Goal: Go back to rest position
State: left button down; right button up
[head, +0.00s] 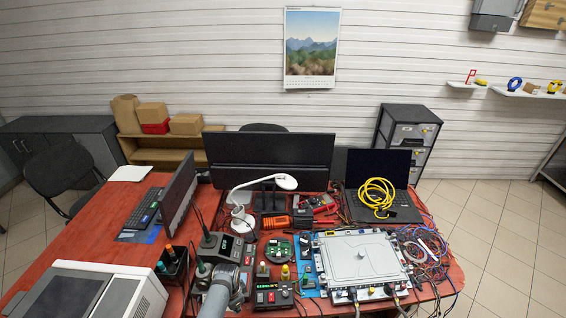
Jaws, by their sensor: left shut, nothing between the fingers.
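My left arm comes in at the bottom edge, left of centre, over the front of the red workbench (87,240). My left gripper (241,284) is small and partly hidden by its own wrist; it is shut and holds nothing. It is over the bench electronics, left of a flat silver-grey unit (358,257). That unit lies on a blue mat (308,262), with dark fittings and hoses (388,292) along its front edge. How the hoses are seated is too small to tell. My right gripper is not in view.
A soldering station (228,247), a green circuit board (279,248) and a black control box (272,297) crowd the area around my gripper. A white desk lamp (264,184), monitor (270,150) and laptop (378,172) stand behind. Tangled cables (424,246) lie at the right. Tiled floor (510,235) is clear.

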pick_arm(q)
jog(key=s+a+f+n+b, duration=0.3)
jog(key=s+f, duration=0.7)
jog(key=f, duration=0.1)
jog(key=s+a+f+n+b, duration=0.3)
jog(key=s+f+b, duration=0.1)
jog(key=s+f, duration=0.6)
jog(key=s+a+f+n+b, duration=0.2)
jog(key=s+f, duration=0.3)
jog(key=s, duration=0.3)
jog(key=s+a+f+n+t+b, duration=0.1)
jog(key=s+a+f, duration=0.3)
jog(key=s, duration=0.5)
jog(key=shift+f+n+y+b, duration=0.4)
jog(key=shift+f+n, duration=0.1)
jog(key=shift+n, duration=0.3)
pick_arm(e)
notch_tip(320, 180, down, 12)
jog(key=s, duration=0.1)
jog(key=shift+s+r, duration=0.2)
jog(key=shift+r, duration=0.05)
pick_arm(q)
jog(key=shift+s, duration=0.15)
